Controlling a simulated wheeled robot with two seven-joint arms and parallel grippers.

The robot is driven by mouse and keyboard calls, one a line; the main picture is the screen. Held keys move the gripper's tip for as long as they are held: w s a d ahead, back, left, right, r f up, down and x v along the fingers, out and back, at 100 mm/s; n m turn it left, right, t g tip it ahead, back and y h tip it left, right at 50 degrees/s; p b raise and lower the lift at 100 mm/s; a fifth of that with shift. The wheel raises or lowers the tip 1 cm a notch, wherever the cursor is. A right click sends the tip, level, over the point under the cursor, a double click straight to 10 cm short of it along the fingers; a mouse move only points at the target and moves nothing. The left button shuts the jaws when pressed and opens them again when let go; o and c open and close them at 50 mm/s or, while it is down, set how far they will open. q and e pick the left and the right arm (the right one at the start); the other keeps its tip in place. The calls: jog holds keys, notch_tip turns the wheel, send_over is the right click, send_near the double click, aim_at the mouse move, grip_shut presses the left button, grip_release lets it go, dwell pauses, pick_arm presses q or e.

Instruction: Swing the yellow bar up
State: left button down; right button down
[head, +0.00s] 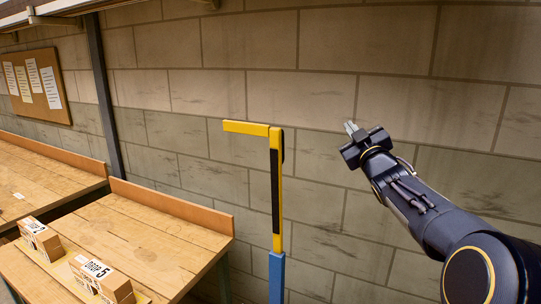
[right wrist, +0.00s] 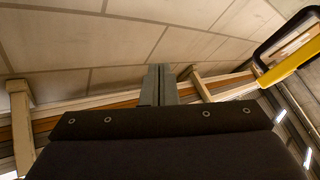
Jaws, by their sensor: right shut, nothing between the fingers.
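The yellow bar (head: 246,128) sticks out level to the left from the top of an upright yellow post (head: 276,190) with a dark strip down its front. The post rises from a blue base column (head: 276,277). A dark rounded part shows behind the upper right of the post. My right gripper (head: 350,127) is shut and empty, to the right of the post and apart from it in the picture, at about the bar's height. In the right wrist view its closed fingers (right wrist: 159,85) point away, and a yellow piece with a black part (right wrist: 290,62) shows at the upper right. My left gripper is not in view.
A block wall (head: 340,60) stands behind. Wooden benches (head: 140,235) fill the lower left, with boxes marked DROP (head: 103,279) on top. A notice board (head: 37,86) hangs at the left. Open room shows between the post and my right gripper.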

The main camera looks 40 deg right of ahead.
jog(key=w+a+f+n+g+y+b, duration=0.1)
jog(key=w+a+f+n+y, duration=0.2)
jog(key=n+y, duration=0.65)
jog(key=w+a+f+n+g+y+b, duration=0.1)
jog(key=w+f+n+g+y+b, duration=0.15)
jog(key=f+n+y, duration=0.65)
jog(key=w+a+r+n+h+p, duration=0.1)
jog(key=w+a+r+n+p, duration=0.2)
jog(key=w, duration=0.6)
jog(key=shift+a+r+t, duration=0.35)
jog(key=shift+a+r, duration=0.2)
jog(key=shift+a, duration=0.15)
jog(key=shift+n+h, duration=0.25)
jog(key=w+d+p, duration=0.2)
jog(key=d+p, duration=0.2)
jog(key=p, duration=0.1)
jog(key=w+d+f+m+p, duration=0.1)
jog(key=w+d+p, duration=0.1)
jog(key=d+p, duration=0.2)
jog(key=shift+w+d+m+p, duration=0.25)
jog(key=shift+d+m+p, duration=0.05)
jog(key=shift+p, duration=0.3)
